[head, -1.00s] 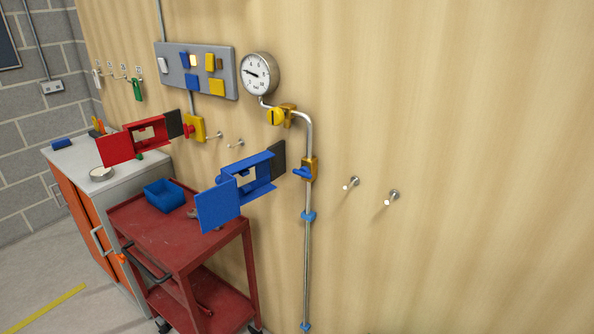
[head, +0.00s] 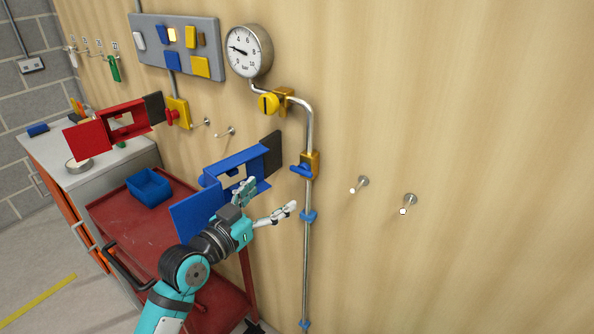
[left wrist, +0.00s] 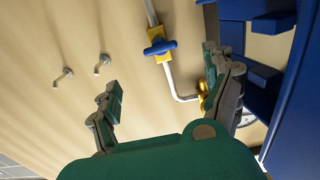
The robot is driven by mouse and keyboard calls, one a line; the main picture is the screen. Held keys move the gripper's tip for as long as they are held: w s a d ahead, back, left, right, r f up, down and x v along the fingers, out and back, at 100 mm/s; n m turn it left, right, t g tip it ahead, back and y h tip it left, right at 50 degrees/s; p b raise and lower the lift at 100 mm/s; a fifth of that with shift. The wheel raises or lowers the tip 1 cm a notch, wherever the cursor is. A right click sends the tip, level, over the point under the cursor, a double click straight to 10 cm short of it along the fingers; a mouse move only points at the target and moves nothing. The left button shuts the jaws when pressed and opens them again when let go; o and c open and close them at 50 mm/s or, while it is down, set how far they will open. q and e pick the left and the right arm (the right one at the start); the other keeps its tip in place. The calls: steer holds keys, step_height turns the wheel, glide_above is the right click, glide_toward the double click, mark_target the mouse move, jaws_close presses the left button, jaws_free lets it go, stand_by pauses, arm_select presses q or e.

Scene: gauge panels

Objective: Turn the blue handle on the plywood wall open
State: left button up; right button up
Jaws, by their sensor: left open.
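The blue handle (head: 301,170) sits on a brass valve body on the thin metal pipe (head: 307,250) that runs down the plywood wall (head: 480,120). In the left wrist view, the blue handle (left wrist: 160,47) lies crosswise to the pipe, between and beyond my fingers. My left gripper (head: 271,197) is open and empty, below and left of the handle, apart from it. Its fingers also show spread in the left wrist view (left wrist: 161,72). My right gripper is not in view.
A blue hinged cover (head: 195,212) is close behind my left gripper and partly hidden by it. A yellow handle (head: 268,103) and a pressure gauge (head: 248,50) are above. Pegs (head: 360,184) stick out at right. A red cart (head: 135,228) stands below left.

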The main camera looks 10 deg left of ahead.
mark_target(299, 173)
arm_select(q)
steer(key=p+x, duration=0.1)
steer(key=x, duration=0.8)
steer(key=shift+w+d+p, duration=0.15)
steer(key=shift+w+p, duration=0.2)
steer(key=shift+w+d+f, duration=0.15)
steer(key=shift+w+d, duration=0.1)
steer(key=shift+w, duration=0.4)
steer(key=shift+c, duration=0.4)
steer(key=c, duration=1.1)
